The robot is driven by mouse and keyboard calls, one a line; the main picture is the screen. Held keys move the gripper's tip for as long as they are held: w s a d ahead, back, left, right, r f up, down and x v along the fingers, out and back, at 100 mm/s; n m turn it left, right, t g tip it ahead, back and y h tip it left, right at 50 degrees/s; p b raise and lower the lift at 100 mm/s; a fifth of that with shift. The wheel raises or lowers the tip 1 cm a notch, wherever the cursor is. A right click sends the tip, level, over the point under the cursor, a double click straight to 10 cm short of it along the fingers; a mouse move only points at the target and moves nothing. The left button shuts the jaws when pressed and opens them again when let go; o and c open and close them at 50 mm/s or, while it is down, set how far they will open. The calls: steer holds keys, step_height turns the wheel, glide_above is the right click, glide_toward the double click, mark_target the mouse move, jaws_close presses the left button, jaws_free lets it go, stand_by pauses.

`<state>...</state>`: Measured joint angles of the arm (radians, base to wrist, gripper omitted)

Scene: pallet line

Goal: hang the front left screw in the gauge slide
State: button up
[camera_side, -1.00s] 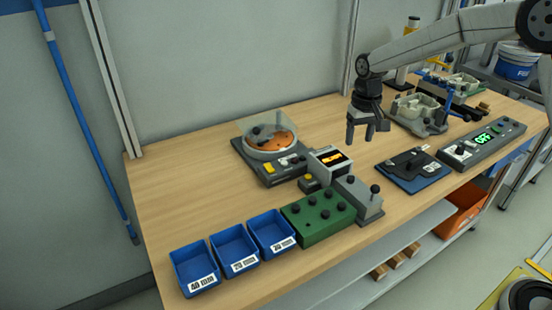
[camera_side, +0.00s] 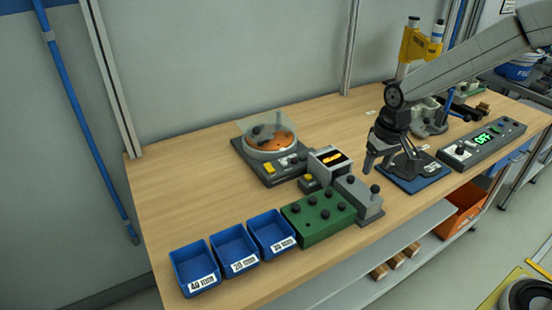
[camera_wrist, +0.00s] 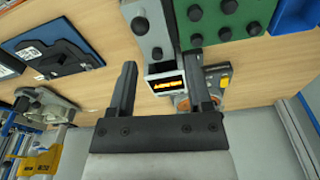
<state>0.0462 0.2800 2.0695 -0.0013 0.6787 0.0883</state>
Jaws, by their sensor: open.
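The green block (camera_side: 316,229) holds several black-headed screws (camera_side: 324,208) upright; I cannot tell for sure which is the front left one. The block also shows in the wrist view (camera_wrist: 240,18). Right beside it stands a grey gauge block (camera_side: 352,187) with a black knob (camera_side: 374,188) on it, behind which is a small orange-lit display (camera_side: 330,160). I cannot make out the slide's slot. My gripper (camera_side: 388,164) is open and empty, above and behind the grey block. In the wrist view its fingers (camera_wrist: 162,64) frame the display unit.
Three labelled blue bins (camera_side: 234,250) stand left of the green block. A round feeder with an orange bowl (camera_side: 270,142) is behind. A blue plate with a dark fixture (camera_side: 430,180) and an OFF panel (camera_side: 482,143) lie right.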

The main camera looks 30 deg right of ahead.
steer(key=s+a+f+n+t, duration=0.1)
steer(key=s+a+f, duration=0.1)
steer(key=s, duration=0.9)
steer(key=shift+s+f+n, duration=0.3)
steer(key=shift+s+f, duration=0.05)
steer(key=shift+s, duration=0.05)
